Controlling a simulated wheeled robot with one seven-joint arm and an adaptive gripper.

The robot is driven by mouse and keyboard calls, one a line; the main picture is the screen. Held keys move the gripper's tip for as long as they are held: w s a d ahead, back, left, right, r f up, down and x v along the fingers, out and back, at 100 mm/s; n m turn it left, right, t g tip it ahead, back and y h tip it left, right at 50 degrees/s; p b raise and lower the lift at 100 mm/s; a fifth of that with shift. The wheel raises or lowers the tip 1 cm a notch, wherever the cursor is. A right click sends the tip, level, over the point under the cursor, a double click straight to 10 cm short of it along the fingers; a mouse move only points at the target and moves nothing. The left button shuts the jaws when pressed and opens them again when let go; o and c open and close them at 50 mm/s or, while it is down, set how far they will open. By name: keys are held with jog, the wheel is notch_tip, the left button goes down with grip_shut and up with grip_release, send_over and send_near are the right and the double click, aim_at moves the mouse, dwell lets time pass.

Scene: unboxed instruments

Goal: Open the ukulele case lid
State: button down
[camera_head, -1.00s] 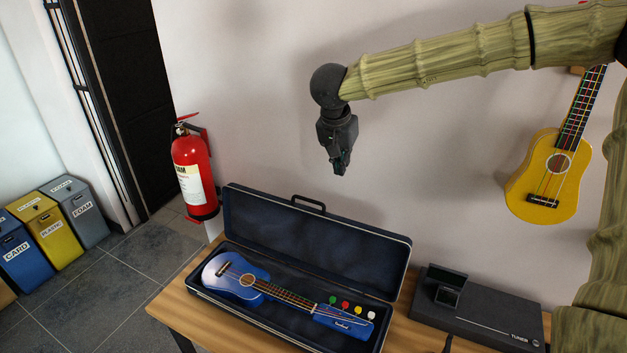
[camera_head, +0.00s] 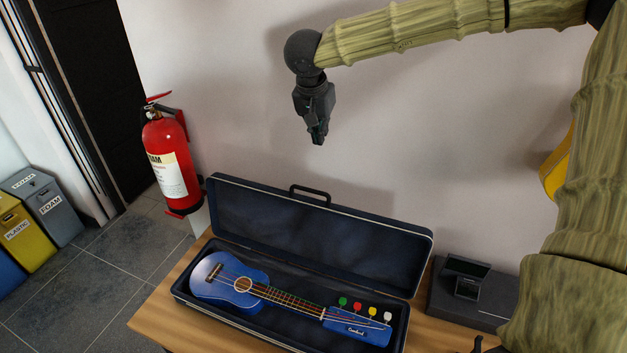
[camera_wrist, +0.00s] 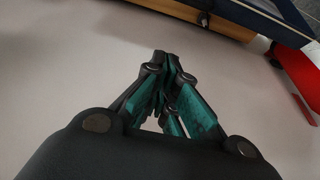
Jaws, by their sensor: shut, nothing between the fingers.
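The ukulele case (camera_head: 195,303) lies on the wooden table with its lid (camera_head: 325,232) standing up, leaning back toward the wall. The lid's handle (camera_head: 310,191) is at its top edge. A blue ukulele (camera_head: 228,279) lies inside the case, its head toward the right. My gripper (camera_head: 317,142) is above and behind the lid, near the wall, apart from the case. In the wrist view my gripper (camera_wrist: 165,70) is shut and empty, and an edge of the case (camera_wrist: 275,22) shows at the top right.
A black tuner box (camera_head: 470,300) sits right of the case. A red fire extinguisher (camera_head: 172,165) hangs left of the table. A yellow ukulele (camera_head: 555,165) on the wall is mostly hidden behind my arm. Recycling bins (camera_head: 45,205) stand at the far left. The air above the case is clear.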

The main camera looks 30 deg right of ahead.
notch_tip(320, 180, down, 15)
jog(key=shift+w+a, duration=0.2)
jog(key=shift+a, duration=0.05)
dwell(1.0)
jog(key=shift+a+r, duration=0.1)
jog(key=shift+r, duration=0.05)
